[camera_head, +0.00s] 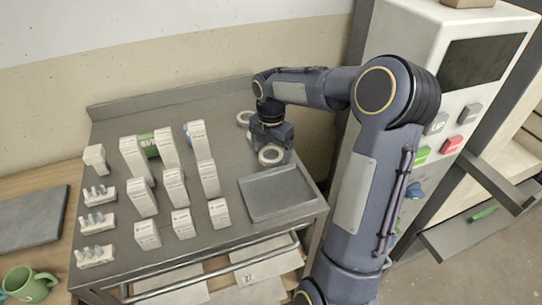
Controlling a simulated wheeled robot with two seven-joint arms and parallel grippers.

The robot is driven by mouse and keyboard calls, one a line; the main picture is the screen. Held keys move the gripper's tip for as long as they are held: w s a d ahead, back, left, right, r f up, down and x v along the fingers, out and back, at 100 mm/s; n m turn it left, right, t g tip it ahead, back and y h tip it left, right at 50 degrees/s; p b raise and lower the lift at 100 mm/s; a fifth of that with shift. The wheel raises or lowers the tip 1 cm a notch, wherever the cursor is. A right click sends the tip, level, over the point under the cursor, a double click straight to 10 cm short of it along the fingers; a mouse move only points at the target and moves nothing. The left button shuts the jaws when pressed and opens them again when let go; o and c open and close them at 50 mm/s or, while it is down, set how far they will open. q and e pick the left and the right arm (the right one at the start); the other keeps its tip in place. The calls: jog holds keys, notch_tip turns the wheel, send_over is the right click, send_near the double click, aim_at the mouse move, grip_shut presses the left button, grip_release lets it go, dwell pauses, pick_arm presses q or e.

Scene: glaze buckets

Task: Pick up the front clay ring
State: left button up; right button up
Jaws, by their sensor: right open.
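Two pale clay rings lie toward the right rear of the grey metal cart top (215,245). The front clay ring (271,155) lies just below my right gripper in the picture. The back clay ring (243,118) lies behind it, up and to the left, partly covered by my gripper. My right gripper (271,145) points down over the front ring from behind. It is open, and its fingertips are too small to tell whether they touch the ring. My left gripper is not in view.
Several white boxes (141,196) stand in rows left of the rings. A shallow grey tray (249,208) lies in front of the rings. Small racks (95,256) line the left edge. A green mug (27,285) is at lower left. A machine with coloured buttons (452,144) stands at right.

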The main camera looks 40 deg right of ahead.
jog(key=shift+c, duration=0.5)
jog(key=c, duration=1)
jog(key=shift+r, duration=0.1)
